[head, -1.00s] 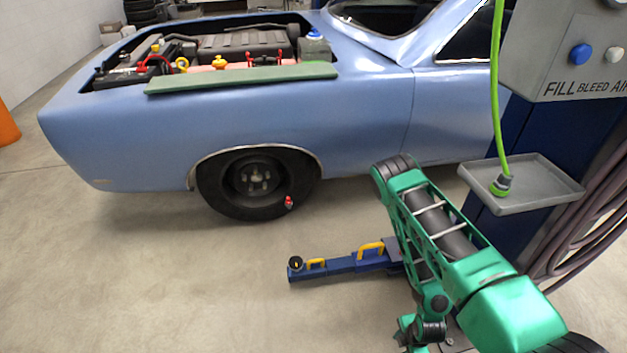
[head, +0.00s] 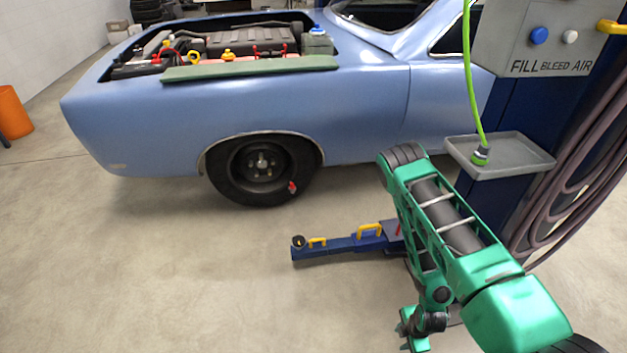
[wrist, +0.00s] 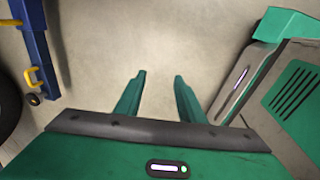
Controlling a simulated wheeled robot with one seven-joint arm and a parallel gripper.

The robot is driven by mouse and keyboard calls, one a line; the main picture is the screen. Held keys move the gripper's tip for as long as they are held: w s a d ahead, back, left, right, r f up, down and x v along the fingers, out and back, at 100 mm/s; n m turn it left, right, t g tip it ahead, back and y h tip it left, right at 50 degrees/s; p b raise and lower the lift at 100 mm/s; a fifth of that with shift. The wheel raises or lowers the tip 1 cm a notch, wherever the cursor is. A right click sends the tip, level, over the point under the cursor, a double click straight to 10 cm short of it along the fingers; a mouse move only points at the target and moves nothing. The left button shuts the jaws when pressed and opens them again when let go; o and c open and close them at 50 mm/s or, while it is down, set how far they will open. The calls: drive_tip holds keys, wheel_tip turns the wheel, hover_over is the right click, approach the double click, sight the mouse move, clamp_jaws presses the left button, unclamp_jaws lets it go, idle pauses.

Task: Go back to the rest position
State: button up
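My gripper (wrist: 158,88) shows in the wrist view with its two green fingers apart and nothing between them. It points down at bare concrete floor. In the head view my green arm is folded at the lower right, and the end of the arm hangs low near the bottom edge; the fingers cannot be made out clearly there.
A blue car (head: 290,105) with an open engine bay stands ahead. A blue jack (head: 345,246) lies on the floor left of my arm, also in the wrist view (wrist: 38,50). A dispenser post with a grey tray (head: 500,158) stands right.

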drive_tip(key=w+d+r+m, duration=0.3)
drive_tip(key=w+r+m, duration=0.15)
drive_tip(key=r, duration=0.75)
drive_tip(key=w+d+r+m, duration=0.2)
drive_tip(key=w+r+m, duration=0.3)
drive_tip(key=r, duration=0.7)
drive_tip(key=s+d+r+m+g+h, duration=0.1)
drive_tip(key=s+d+r+m, duration=0.15)
drive_tip(key=r, duration=0.65)
drive_tip(key=s+d+r+m, duration=0.1)
drive_tip(key=d+r+m, duration=0.2)
drive_tip(key=r, duration=0.6)
drive_tip(key=s+d+r+m+g, duration=0.1)
drive_tip(key=s+r+m, duration=1)
drive_tip(key=s+r, duration=0.6)
drive_tip(key=s, duration=0.3)
drive_tip(key=shift+r+y, duration=0.2)
drive_tip(key=shift+y, duration=0.2)
drive_tip(key=shift+w+d, duration=0.1)
drive_tip(key=shift+w+f, duration=0.25)
drive_tip(key=shift+w, duration=0.25)
